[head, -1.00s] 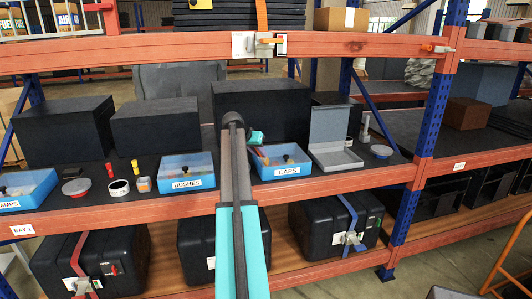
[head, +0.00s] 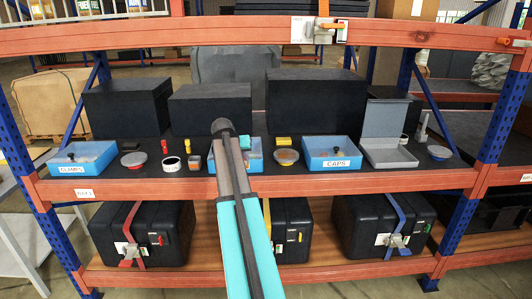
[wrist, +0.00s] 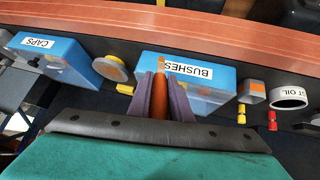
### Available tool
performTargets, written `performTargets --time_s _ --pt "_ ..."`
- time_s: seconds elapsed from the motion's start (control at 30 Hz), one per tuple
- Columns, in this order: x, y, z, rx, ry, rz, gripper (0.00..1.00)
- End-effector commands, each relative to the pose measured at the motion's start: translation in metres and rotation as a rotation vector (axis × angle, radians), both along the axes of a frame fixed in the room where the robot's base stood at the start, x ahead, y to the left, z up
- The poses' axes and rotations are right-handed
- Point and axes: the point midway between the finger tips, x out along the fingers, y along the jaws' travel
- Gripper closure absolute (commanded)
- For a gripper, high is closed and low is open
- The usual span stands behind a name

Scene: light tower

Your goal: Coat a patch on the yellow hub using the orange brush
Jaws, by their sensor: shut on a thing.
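In the wrist view my gripper (wrist: 160,82) is shut on a slim orange handle, the orange brush (wrist: 160,98). The brush's tip is hard to tell against the blue BUSHES box (wrist: 220,95) behind it. In the head view my arm hides the gripper and the brush. I cannot tell surely which thing is the yellow hub.
The blue CAPS box (head: 332,153), an open grey case (head: 390,157) and the blue CLAMPS box (head: 82,158) stand on the dark shelf. An oil tin (wrist: 288,97) and small pot (wrist: 253,92) stand beside BUSHES. An orange beam (head: 250,185) edges the shelf.

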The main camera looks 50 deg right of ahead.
Motion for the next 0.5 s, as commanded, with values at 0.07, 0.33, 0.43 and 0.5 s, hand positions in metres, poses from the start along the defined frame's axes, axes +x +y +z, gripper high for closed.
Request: performTargets --time_s 0.07,0.33,0.43,0.5 --pt "0.016 0.03 -0.006 0.0 -0.002 0.058 1.0" --pt "0.064 0.123 -0.019 -0.001 -0.001 0.251 1.0" --pt "0.079 0.159 -0.024 0.0 -0.001 0.324 1.0" --pt "0.088 0.184 -0.027 -0.001 0.0 0.374 1.0"
